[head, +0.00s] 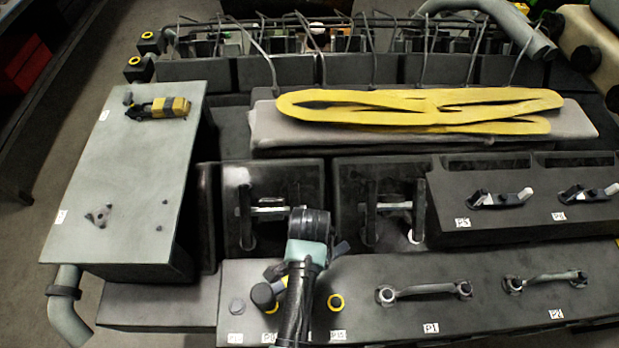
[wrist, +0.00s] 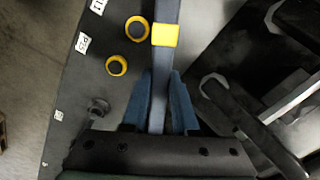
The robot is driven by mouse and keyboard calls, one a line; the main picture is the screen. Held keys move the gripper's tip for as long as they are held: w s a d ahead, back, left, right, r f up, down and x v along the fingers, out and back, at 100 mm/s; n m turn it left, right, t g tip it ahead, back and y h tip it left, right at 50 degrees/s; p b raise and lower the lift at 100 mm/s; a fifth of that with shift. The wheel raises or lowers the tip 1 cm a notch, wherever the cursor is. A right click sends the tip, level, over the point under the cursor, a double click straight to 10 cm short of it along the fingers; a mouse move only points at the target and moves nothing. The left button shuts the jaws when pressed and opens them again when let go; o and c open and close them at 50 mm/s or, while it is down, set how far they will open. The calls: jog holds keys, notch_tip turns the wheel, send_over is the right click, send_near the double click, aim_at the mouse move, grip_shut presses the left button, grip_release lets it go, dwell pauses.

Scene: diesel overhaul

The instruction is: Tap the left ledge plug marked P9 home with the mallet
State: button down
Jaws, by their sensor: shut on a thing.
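My gripper (wrist: 162,76) is shut on the mallet's grey-blue handle (wrist: 160,92), which has a yellow band. My arm hides part of the mallet and the ledge.
Bar handles (head: 425,291) rise from the ledge further right. Open engine bays (head: 272,180) lie behind. A grey side table (head: 150,180) stands left.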

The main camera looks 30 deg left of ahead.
jog(key=shift+d+f, duration=0.1)
notch_tip(320, 180, down, 6)
jog(key=b, duration=0.4)
jog(key=r+p, duration=0.2)
jog(key=r, duration=0.1)
jog(key=r+p, duration=0.1)
jog(key=p, duration=0.1)
jog(key=shift+w+r, duration=0.25)
jog(key=shift+r, duration=0.1)
jog(key=shift+f, duration=0.1)
jog(key=shift+s+r+t+h, duration=0.3)
jog(key=shift+r+t, duration=0.2)
jog(key=shift+r, duration=0.15)
jog(key=shift+f, duration=0.15)
